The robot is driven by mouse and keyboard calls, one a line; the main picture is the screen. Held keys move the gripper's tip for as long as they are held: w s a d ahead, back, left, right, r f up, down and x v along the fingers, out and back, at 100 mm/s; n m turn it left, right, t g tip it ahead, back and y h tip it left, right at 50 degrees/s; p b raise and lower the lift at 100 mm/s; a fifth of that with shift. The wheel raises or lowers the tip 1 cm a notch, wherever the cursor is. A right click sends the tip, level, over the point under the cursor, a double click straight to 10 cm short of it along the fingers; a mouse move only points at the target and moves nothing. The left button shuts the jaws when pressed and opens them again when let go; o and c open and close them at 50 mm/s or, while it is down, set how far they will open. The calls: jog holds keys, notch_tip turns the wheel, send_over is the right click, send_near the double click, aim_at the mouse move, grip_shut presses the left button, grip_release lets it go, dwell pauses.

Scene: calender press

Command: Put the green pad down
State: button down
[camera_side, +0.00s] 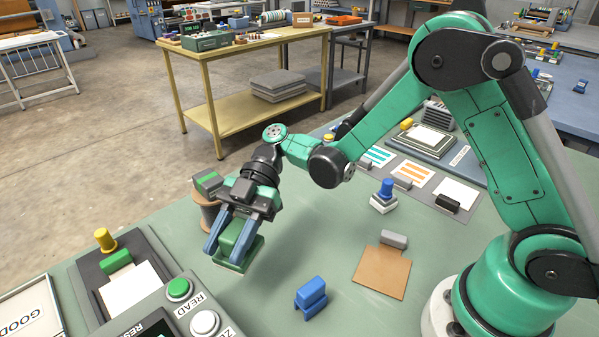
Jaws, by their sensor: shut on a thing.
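The green pad (251,252) has a pale underside and is between the blue fingers of my gripper (229,244), left of centre. My gripper points down and is shut on the pad's upper part. The fingers hide part of the pad. The pad is low over the pale green table (270,283); I cannot tell whether it touches it.
A brown spool-like stand (208,217) is close behind my gripper. A blue clip-shaped block (311,297) and a brown sheet (382,272) with a grey grip lie to the right. A panel with a green button (178,288) is at front left. Bare table lies between.

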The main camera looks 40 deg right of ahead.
jog(key=shift+f, duration=2.9)
jog(key=shift+f, duration=0.5)
jog(key=shift+c, duration=2.1)
grip_release()
